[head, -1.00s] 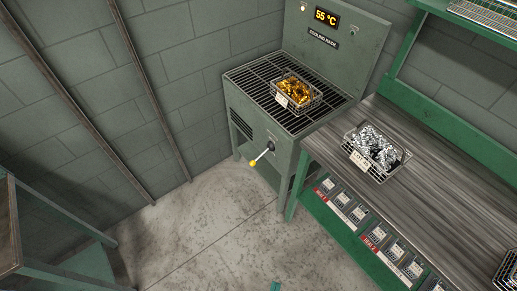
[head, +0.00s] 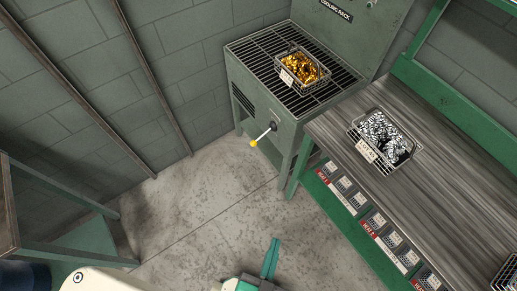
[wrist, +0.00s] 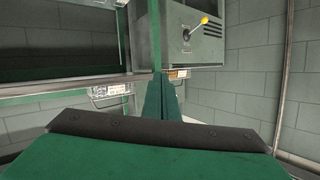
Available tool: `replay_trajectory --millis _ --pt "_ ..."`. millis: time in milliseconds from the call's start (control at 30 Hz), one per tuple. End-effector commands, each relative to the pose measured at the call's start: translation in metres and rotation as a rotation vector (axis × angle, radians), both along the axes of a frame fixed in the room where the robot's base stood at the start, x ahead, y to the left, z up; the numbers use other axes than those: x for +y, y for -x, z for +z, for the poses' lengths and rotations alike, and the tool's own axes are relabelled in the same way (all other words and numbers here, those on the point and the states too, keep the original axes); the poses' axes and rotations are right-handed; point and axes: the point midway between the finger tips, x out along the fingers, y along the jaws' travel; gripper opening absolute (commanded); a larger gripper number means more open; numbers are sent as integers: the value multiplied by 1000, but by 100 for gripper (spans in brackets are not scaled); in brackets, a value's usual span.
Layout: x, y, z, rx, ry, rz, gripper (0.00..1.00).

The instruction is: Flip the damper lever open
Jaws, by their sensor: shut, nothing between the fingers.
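The damper lever (head: 263,136) is a pale rod with a yellow knob on the front of the green cooling rack (head: 272,104). In the head view it slants down and left from its dark pivot. The lever (wrist: 196,27) also shows at the upper right of the wrist view, with the yellow knob at its upper end. My gripper (head: 271,258) is at the bottom middle of the head view, shut and empty, well below and apart from the lever. In the wrist view its green fingers (wrist: 162,98) lie together, pointing toward the rack.
A wire basket of golden springs (head: 303,70) sits on the rack's grate. A basket of silver springs (head: 383,137) stands on the workbench (head: 440,170) at right. A green-legged table (head: 60,200) is at left. The floor (head: 210,205) before the rack is clear.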

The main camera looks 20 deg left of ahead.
Motion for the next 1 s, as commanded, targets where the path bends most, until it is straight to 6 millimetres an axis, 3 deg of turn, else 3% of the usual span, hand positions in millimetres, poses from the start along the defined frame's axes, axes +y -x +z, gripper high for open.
replay_trajectory --millis 33,200,500,733,1000 --pt "0 -11 -23 17 -75 -26 0" --pt "5 -49 -100 98 -382 -120 0" --pt "32 -138 -206 250 -924 -263 0" --pt "61 -223 -250 381 -1331 -352 0" --pt "93 -322 -256 552 -1749 -421 0"
